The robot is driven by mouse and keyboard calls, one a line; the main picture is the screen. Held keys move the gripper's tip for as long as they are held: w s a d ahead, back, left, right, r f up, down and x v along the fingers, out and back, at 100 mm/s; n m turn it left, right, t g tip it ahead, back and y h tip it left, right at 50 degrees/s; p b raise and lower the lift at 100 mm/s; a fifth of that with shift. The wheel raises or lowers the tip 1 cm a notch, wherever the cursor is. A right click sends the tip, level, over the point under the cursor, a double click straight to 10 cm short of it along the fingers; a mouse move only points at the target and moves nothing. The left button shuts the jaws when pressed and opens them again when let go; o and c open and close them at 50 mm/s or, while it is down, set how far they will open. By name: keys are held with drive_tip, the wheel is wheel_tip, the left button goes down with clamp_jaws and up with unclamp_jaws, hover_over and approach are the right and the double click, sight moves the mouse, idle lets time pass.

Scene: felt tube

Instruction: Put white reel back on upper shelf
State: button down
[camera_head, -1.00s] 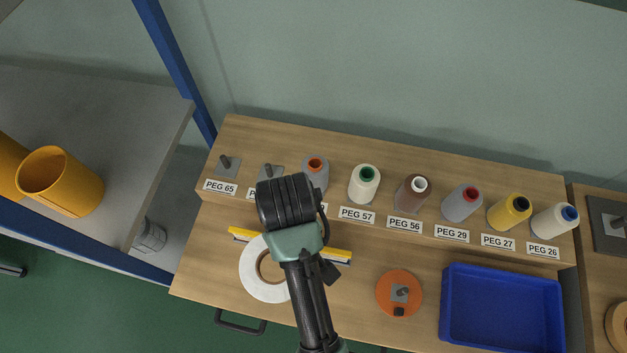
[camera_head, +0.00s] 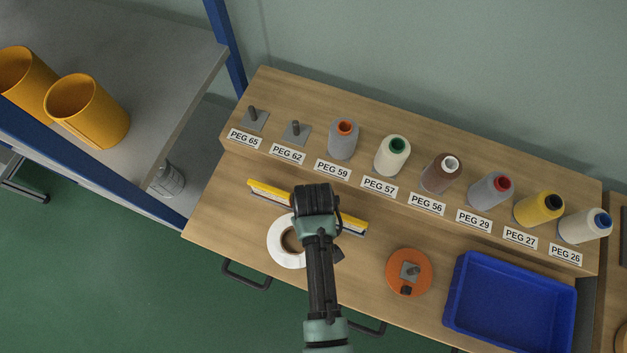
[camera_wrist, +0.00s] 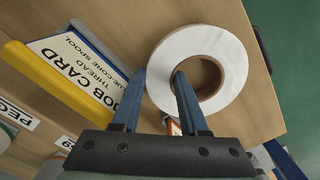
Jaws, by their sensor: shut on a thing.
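The white reel (camera_head: 277,248), a wide ring with a brown core, is at the left part of the wooden bench, partly hidden by my arm. In the wrist view the white reel (camera_wrist: 228,58) shows nearly whole. My gripper (camera_wrist: 160,85) is shut on the reel's wall, one finger outside the rim and the other at the core hole. The fingertips are hidden in the head view. I cannot tell whether the reel touches the bench. PEG 65 (camera_head: 254,116) and PEG 62 (camera_head: 296,130) are bare.
Several thread cones, such as the grey one (camera_head: 343,140), stand along the step. A yellow-edged job card holder (camera_head: 268,190) stands beside the reel. An orange disc (camera_head: 425,270) and a blue tray (camera_head: 510,345) lie right. A grey rack shelf (camera_head: 170,90) with yellow cups (camera_head: 88,112) is left.

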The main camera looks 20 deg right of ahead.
drive_tip(key=shift+f, duration=0.2)
drive_tip(key=shift+f, duration=0.15)
drive_tip(key=c, duration=0.7)
unclamp_jaws()
